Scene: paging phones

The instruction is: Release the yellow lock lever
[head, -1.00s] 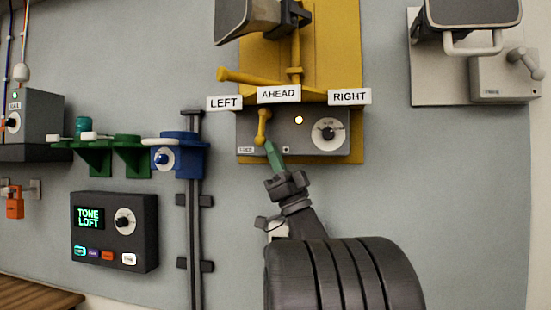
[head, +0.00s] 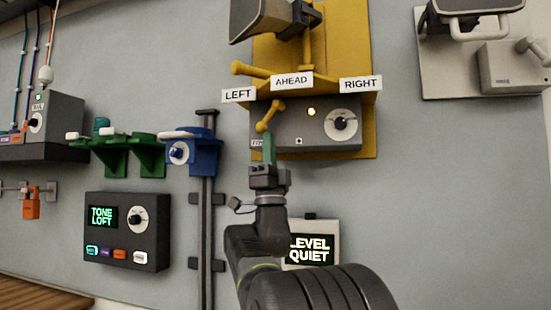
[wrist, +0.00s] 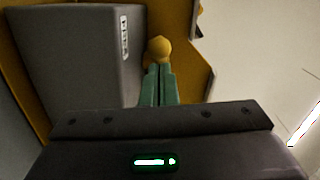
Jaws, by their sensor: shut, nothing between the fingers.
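A small yellow lever (head: 269,116) with a round knob sits on the left part of the grey box (head: 322,138) under the yellow bracket. It leans up and to the right. My gripper (head: 269,137) has green fingers, closed together and empty, just below the lever. In the wrist view the green fingertips (wrist: 159,68) point at a round yellow knob (wrist: 158,49) and overlap its lower edge. I cannot tell if they touch it. The grey box (wrist: 85,60) fills the left of the wrist view.
Above the box are LEFT, AHEAD and RIGHT labels (head: 291,81) and a larger yellow handle (head: 250,70). A dial (head: 342,123) and a lit lamp (head: 311,112) are on the box. A LEVEL QUIET display (head: 311,249) is low behind my arm. A blue holder (head: 204,153) stands left.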

